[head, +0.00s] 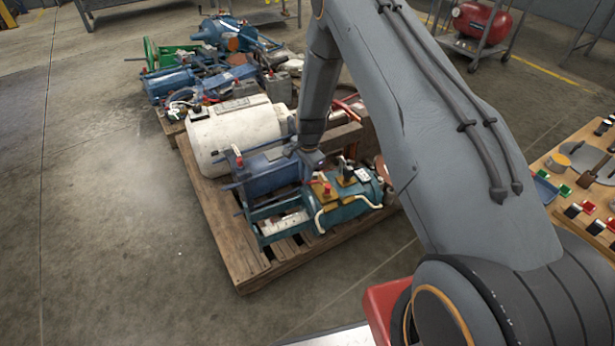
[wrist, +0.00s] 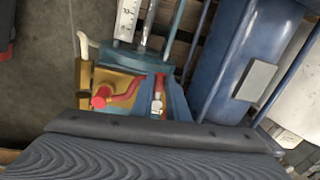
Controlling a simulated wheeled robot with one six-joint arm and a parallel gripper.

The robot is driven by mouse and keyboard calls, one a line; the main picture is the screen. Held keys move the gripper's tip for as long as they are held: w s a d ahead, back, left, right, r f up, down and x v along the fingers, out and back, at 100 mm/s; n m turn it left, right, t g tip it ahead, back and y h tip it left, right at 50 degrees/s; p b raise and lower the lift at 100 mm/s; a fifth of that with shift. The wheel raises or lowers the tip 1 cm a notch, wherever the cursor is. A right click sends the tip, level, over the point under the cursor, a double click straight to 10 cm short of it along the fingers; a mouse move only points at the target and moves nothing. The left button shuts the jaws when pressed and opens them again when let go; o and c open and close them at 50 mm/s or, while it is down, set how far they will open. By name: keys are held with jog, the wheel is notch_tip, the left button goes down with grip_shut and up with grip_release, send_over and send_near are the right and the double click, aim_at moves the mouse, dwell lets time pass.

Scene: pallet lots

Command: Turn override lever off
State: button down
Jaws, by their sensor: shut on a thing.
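A teal cylindrical machine (head: 345,200) with yellow blocks and a white hose lies at the near end of a wooden pallet. A red knob (head: 326,188) on a yellow block tops it; the knob also shows in the wrist view (wrist: 100,98), with a red curved stem. My gripper (head: 310,158) reaches down beside this machine, its tips hard to make out in the head view. In the wrist view my gripper (wrist: 160,108) closes on a slim red and silver piece, which appears to be the override lever (wrist: 158,88). Its base is partly hidden.
A blue motor (head: 268,170) and a white tank (head: 235,132) stand close by on the pallet (head: 215,215). A second loaded pallet is behind. A tool board (head: 575,165) is at right. The floor at left is clear.

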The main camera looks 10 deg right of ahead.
jog(key=shift+w+a+m, duration=0.15)
jog(key=shift+w+m, duration=0.2)
jog(key=shift+m, duration=0.65)
jog(key=c, duration=1.7)
grip_release()
jog(key=shift+s+r+p, duration=0.2)
jog(key=shift+r+p, duration=0.1)
jog(key=shift+r, duration=1.65)
jog(key=shift+s+r+p, duration=0.2)
jog(key=shift+r+p, duration=0.05)
jog(key=shift+r, duration=1.65)
